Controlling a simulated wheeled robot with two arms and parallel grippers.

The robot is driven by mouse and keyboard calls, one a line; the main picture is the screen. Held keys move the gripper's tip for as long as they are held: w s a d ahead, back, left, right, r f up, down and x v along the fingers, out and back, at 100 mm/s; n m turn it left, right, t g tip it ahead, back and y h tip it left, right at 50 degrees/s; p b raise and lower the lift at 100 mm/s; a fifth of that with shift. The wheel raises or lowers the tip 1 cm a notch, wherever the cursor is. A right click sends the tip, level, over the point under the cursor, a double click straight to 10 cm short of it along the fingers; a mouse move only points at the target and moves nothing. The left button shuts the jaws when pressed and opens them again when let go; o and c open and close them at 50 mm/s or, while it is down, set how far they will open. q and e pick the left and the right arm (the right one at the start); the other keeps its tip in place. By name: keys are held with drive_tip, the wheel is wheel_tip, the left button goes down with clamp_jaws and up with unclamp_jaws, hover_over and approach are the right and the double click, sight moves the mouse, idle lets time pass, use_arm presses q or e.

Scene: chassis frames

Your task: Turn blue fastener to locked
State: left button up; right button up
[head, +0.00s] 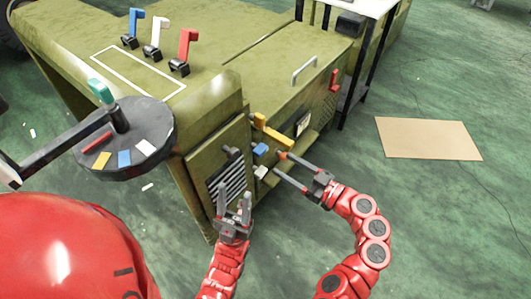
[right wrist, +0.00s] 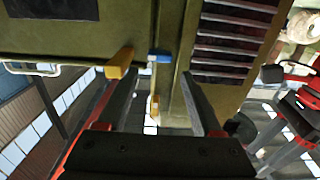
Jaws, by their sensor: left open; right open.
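The blue fastener (head: 260,150) is a small blue handle on the front of the green machine, between a dark knob and a white fastener. In the right wrist view the blue fastener (right wrist: 159,57) shows between my open fingers, ahead of their tips. My right gripper (head: 279,163) is open and empty, close in front of the fasteners, just right of the blue one. I cannot tell whether it touches anything. My left gripper (head: 236,192) is open and empty, lower left of the blue fastener, before the vented panel. Any locked mark is too small to tell.
A yellow handle (head: 272,131) is just above the blue fastener, and a white fastener (head: 261,171) just below. A dark knob (head: 232,153) is to the left. A round dial (head: 122,150) with coloured patches stands at left.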

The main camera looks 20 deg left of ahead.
sight(264, 152)
drive_tip(key=x, duration=0.8)
drive_tip(key=shift+a+b, duration=0.1)
drive_tip(key=shift+b, duration=0.3)
clamp_jaws()
